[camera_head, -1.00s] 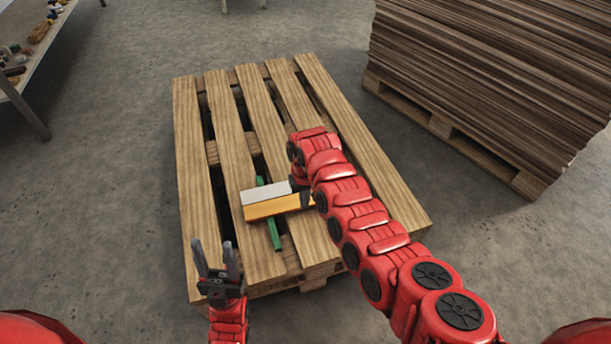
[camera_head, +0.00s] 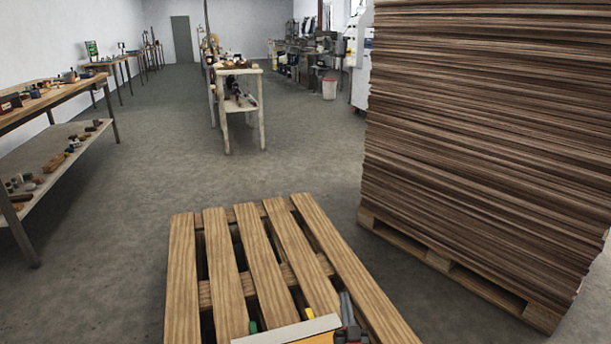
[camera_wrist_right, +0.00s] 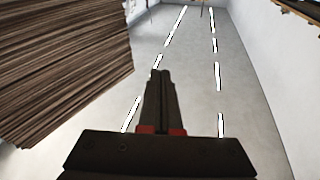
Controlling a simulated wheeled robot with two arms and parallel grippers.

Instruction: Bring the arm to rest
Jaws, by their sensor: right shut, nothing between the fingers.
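My right gripper (camera_head: 346,303) is at the bottom edge of the head view, in front of the wooden pallet (camera_head: 180,270). Its two dark fingers are closed together with nothing between them. In the right wrist view the closed fingers (camera_wrist_right: 158,95) point out over open floor. The rest of my right arm is out of the head view. My left gripper is not in view.
A white-and-orange block (camera_head: 288,331) and a green piece (camera_head: 253,327) show at the pallet's near end, partly cut off. A tall stack of brown sheets (camera_head: 480,140) stands at the right. A workbench (camera_head: 60,95) stands at the left.

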